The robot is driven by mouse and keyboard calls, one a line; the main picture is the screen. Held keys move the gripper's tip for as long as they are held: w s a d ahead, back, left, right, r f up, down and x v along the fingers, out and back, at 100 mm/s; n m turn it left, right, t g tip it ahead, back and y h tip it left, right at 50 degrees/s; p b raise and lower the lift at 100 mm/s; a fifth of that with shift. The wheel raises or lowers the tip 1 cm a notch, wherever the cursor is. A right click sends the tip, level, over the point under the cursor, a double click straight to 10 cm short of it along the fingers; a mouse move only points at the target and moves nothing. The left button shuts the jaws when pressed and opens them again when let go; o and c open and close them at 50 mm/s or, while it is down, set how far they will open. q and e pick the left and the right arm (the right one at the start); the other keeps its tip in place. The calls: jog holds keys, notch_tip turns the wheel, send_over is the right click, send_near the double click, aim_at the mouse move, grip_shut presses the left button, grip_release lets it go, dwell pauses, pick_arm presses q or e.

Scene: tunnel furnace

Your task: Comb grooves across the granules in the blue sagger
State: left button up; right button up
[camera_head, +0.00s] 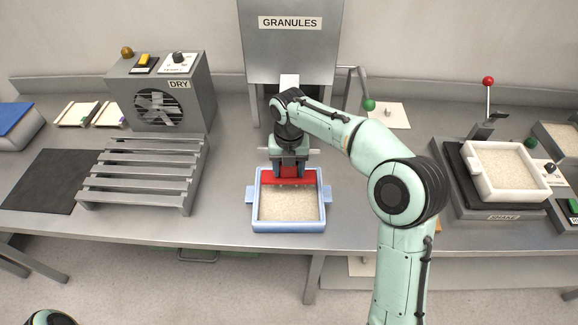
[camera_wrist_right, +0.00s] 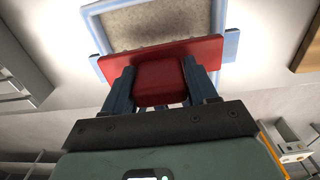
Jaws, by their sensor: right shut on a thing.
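The blue sagger (camera_head: 289,228) stands on the steel bench in front of the granules hopper, filled with pale granules (camera_head: 290,206). My right gripper (camera_head: 290,169) is over its far side and is shut on a red comb (camera_head: 307,177). The comb lies across the sagger near the far rim; its lower edge is at the granules, and I cannot tell how deep it reaches. In the right wrist view the red comb (camera_wrist_right: 165,62) is between the fingers, with the blue sagger (camera_wrist_right: 231,45) beyond it. My left gripper is out of view.
The hopper labelled GRANULES (camera_head: 290,50) rises behind the sagger. A slatted rack (camera_head: 140,172) and a DRY fan box (camera_head: 190,105) stand left. A white sagger of granules (camera_head: 510,190) sits on the SHAKE unit at right. Bare bench lies left of the blue sagger.

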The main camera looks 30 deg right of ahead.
aim_at(289, 177)
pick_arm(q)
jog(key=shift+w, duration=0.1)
pick_arm(e)
jog(key=shift+f, duration=0.25)
dwell(0.3)
jog(key=shift+f, duration=0.1)
dwell(0.3)
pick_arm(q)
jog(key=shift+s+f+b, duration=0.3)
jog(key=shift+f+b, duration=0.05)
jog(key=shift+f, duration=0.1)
pick_arm(e)
jog(key=shift+f, duration=1.5)
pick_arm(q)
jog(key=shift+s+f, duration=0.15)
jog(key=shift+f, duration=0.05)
pick_arm(e)
jog(key=shift+f, duration=0.5)
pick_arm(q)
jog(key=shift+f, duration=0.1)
